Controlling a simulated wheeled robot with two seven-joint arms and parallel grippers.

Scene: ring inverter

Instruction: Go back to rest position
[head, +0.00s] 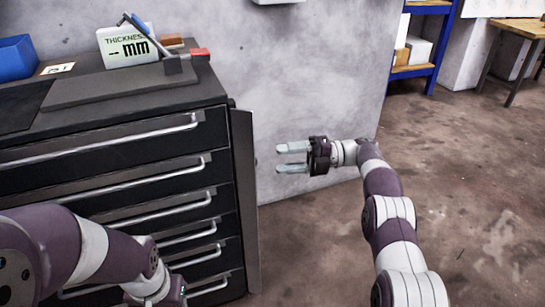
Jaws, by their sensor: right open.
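My right gripper (280,158) is open and empty. Its two pale fingers point left, toward the side of the dark drawer cabinet (95,142), with a visible gap between them. My right arm comes up from the lower right of the head view. My left arm comes in from the lower left, in front of the cabinet drawers. Its wrist is at the bottom edge, and the fingers of my left gripper are cut off below the picture.
On the cabinet top are a thickness gauge (126,48) reading "-- mm", a blue bin (15,58) and a dark plate (118,86). A grey wall (300,75) stands behind. Open floor (480,190) lies to the right, with a blue shelf (441,45) and a wooden table (522,28) farther back.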

